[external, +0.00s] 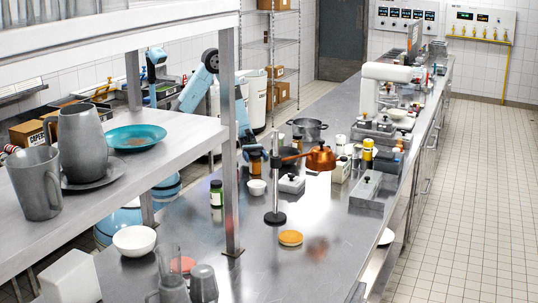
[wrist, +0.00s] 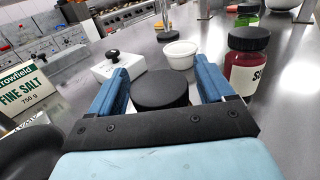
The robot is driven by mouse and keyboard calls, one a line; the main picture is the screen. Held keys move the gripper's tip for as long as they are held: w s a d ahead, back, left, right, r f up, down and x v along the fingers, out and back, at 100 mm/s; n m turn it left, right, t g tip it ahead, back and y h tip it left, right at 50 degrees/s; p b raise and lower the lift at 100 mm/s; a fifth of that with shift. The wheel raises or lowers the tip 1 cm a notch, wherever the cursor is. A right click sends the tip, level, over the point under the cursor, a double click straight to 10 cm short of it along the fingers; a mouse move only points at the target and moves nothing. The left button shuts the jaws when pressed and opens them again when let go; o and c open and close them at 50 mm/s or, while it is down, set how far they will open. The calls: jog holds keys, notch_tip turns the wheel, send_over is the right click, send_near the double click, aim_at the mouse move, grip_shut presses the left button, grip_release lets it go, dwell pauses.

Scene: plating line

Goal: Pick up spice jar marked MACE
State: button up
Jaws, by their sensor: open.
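My gripper (wrist: 161,76) is open in the wrist view, with one blue finger on each side of a black-lidded jar (wrist: 160,92). The lid lies between the fingers; most of the jar's body is hidden, so I cannot read its label or tell whether it is the MACE jar. To the right stands another dark-lidded jar (wrist: 248,62) with dark red contents and a white label starting with "S". A green jar (wrist: 247,14) stands behind it. In the external view my gripper (external: 256,155) is low over the counter, and the green jar (external: 216,194) stands in front of it.
A white bowl (wrist: 181,54) is just beyond the gripper. A white lidded box with a black knob (wrist: 112,66) and a FINE SALT box (wrist: 28,90) stand to the left. A stand with a copper pot (external: 320,157) is on the counter (external: 190,240), whose near part has clear room.

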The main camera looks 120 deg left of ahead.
jog(key=shift+d, duration=0.1)
jog(key=c, duration=1.2)
